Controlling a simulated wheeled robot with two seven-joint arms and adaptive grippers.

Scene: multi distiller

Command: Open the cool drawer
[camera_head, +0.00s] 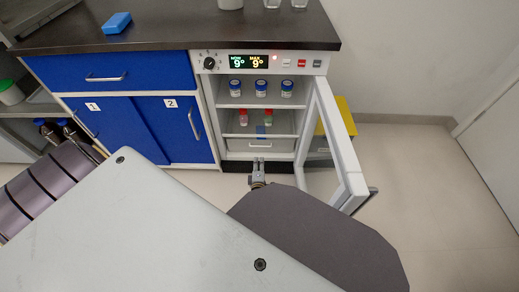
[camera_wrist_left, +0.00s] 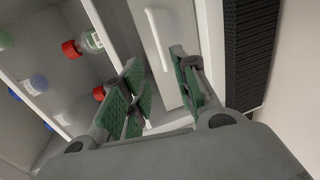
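The cool drawer (camera_head: 261,146) is the white front at the bottom of the open fridge. It looks shut. Its pale bar handle (camera_wrist_left: 158,42) shows in the left wrist view. My left gripper (camera_head: 258,164) is low in front of the drawer, pointing at it. In the left wrist view my left gripper (camera_wrist_left: 160,68) is open, with green-padded fingers apart and the lower handle end appearing between them. I cannot tell whether they touch the handle. The gripper is small in the head view. My right gripper is not in view.
The glass fridge door (camera_head: 345,145) stands open to the right of the gripper. Blue-capped jars (camera_head: 261,88) and red- and green-capped bottles (camera_head: 243,117) stand on the shelves above. Blue cabinets (camera_head: 120,72) are at left. Open floor (camera_head: 420,175) lies to the right.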

